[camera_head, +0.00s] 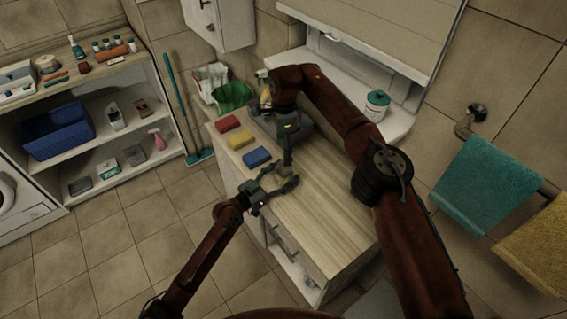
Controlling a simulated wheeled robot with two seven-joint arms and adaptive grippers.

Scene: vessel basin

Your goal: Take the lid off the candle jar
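A white jar with a teal lid (377,105) stands upright on the white sill behind the counter, right of my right arm. Its lid is on. I cannot tell whether it is the candle jar, and no other jar shows clearly. My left gripper (277,184) is at the counter's left edge with its fingers spread; I see nothing held in it. My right gripper (285,158) points down over the counter just behind the left one. Its fingertips are dark and overlap the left gripper's area, so its opening and any small thing there are hard to make out.
Red (227,123), yellow (240,139) and blue (257,157) sponges lie along the wooden counter's (330,215) left edge. A green-lined bin (232,96) stands behind. Towels (485,185) hang at right. The counter's front part is clear.

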